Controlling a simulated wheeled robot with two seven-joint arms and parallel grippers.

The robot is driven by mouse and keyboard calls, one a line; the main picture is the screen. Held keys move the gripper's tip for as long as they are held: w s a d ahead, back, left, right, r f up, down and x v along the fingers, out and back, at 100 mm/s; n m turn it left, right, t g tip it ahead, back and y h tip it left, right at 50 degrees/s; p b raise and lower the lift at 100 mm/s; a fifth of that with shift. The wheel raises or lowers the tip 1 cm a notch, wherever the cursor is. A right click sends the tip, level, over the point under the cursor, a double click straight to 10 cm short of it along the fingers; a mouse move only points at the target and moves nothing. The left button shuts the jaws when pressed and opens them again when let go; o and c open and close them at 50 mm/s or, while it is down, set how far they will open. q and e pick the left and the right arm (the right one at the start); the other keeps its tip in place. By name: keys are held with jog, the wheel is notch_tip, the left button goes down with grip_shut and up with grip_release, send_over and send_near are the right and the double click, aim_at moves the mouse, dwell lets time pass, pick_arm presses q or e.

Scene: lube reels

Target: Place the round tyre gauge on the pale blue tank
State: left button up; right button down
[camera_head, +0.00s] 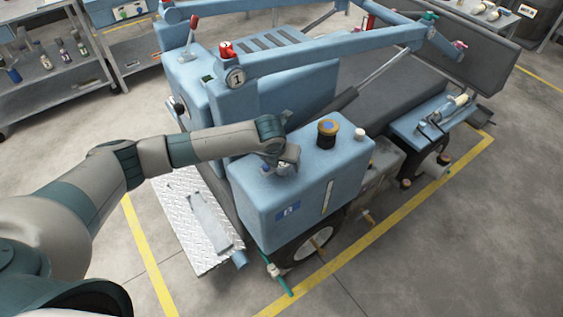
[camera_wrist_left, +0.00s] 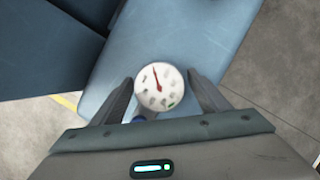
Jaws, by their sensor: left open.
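The round tyre gauge (camera_wrist_left: 159,87) has a white dial with a red needle and faces my left wrist camera. It lies between the two spread fingers of my left gripper (camera_wrist_left: 161,78), with a gap to each finger. The pale blue tank (camera_head: 285,205) is the box-shaped one at the front of the vehicle; its top also fills the middle of the left wrist view (camera_wrist_left: 180,40). In the head view my left gripper (camera_head: 285,166) is low over the left part of the tank top and mostly hides the gauge. The gauge appears to rest on the tank top. My right gripper is out of view.
A black cap with an amber rim (camera_head: 327,131) and a small white cap (camera_head: 359,134) stand on the tank top to the right. A blue bar (camera_head: 325,55) runs above and behind. A metal tread plate (camera_head: 190,225) lies left of the tank.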

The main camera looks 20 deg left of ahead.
pick_arm(q)
jog(key=shift+r, duration=0.15)
jog(key=b+v, duration=0.2)
jog(key=v, duration=1)
jog(key=shift+b, duration=0.35)
